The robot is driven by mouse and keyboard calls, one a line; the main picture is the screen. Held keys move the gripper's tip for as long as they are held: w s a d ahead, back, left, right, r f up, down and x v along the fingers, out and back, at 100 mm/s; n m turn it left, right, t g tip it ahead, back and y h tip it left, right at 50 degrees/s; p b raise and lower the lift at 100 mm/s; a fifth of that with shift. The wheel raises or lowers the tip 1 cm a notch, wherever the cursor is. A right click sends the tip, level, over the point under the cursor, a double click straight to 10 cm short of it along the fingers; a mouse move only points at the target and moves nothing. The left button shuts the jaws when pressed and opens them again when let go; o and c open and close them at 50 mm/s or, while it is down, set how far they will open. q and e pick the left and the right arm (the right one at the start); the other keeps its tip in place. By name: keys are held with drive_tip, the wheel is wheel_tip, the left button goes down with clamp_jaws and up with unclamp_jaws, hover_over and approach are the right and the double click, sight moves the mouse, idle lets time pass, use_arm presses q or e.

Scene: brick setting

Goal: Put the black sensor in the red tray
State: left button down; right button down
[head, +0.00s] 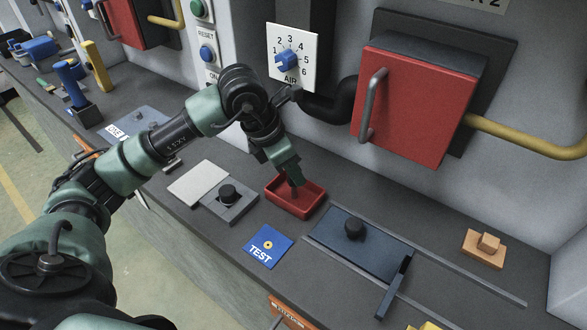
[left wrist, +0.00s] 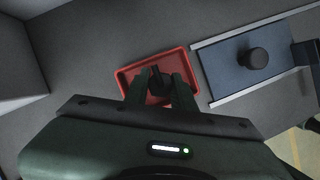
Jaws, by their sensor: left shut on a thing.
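The red tray (head: 310,208) lies on the dark counter in the middle of the head view. It also shows in the left wrist view (left wrist: 125,80), below my gripper. My left gripper (head: 294,182) reaches down over the tray's inside, with its fingers pointing down. In the left wrist view its two fingers (left wrist: 160,88) are closed around a small black piece, the black sensor (left wrist: 156,76). The sensor is within the tray's outline in that view. The fingers partly hide it, and I cannot tell whether it touches the tray floor. My right gripper is not in view.
A blue sliding plate with a black knob (head: 354,228) lies right of the tray. A grey plate with a black knob (head: 228,193) and a blue TEST card (head: 267,246) lie left. A red box with a handle (head: 414,105) juts from the wall behind.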

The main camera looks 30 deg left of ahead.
use_arm(q)
drive_tip(key=shift+f, duration=0.15)
drive_tip(key=c, duration=1.2)
unclamp_jaws()
drive_tip(key=shift+r, duration=0.35)
drive_tip(key=v, duration=1.1)
drive_tip(key=shift+s+a+r, duration=0.1)
drive_tip(key=shift+r, duration=0.25)
